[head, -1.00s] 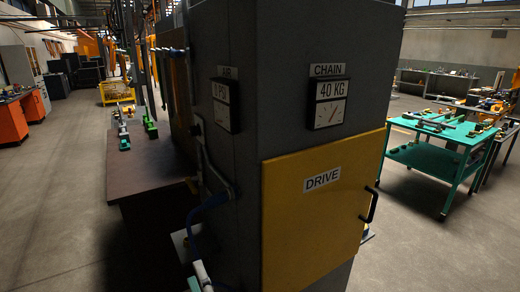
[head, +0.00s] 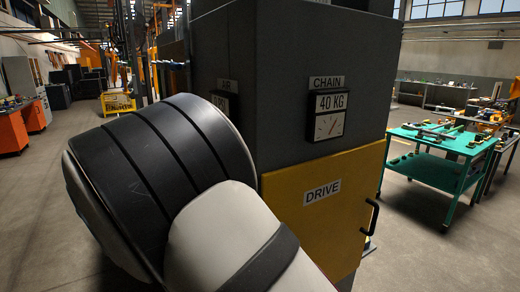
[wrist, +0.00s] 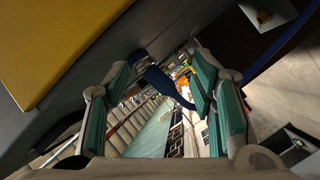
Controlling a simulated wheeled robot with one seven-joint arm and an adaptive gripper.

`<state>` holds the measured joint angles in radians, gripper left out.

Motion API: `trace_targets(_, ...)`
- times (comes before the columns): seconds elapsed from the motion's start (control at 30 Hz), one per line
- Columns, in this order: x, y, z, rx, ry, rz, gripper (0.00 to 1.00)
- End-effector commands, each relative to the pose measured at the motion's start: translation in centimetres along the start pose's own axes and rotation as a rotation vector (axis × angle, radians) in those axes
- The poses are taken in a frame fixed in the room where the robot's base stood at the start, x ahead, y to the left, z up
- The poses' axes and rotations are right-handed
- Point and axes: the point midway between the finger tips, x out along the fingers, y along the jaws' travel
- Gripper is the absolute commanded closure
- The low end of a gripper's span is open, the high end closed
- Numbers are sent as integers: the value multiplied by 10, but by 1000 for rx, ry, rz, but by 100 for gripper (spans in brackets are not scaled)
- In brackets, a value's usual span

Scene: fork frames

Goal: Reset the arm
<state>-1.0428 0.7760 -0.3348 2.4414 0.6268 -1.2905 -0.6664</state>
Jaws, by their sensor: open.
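My gripper (wrist: 160,105) shows in the wrist view with its two teal-padded fingers spread apart and nothing between them. It is close beside the dark grey cabinet, whose yellow panel fills the upper left of that view. In the head view my black and white arm links fill the lower left, and the gripper itself is out of that view.
The dark grey cabinet (head: 270,110) stands just right of my arm, with a yellow DRIVE door (head: 330,205), a black handle (head: 372,215) and a 40 KG gauge (head: 329,116). A green workbench (head: 440,150) stands at right. Open floor (head: 45,200) lies at left.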

Motion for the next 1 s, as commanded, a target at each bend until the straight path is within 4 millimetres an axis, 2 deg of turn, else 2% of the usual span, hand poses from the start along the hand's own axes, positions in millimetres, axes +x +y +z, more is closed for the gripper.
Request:
trace_targets(0.03, 4, 10, 2, 62, -37, -19, 49)
trace_targets(0.23, 6, 36, 9, 274, -171, -128, 49)
trace_targets(0.47, -6, 72, 9, 483, -288, -242, 49)
trace_targets(0.77, -48, 124, 8, 681, -410, -368, 49)
trace_targets(1.0, -99, 168, 12, 777, -506, -430, 49)
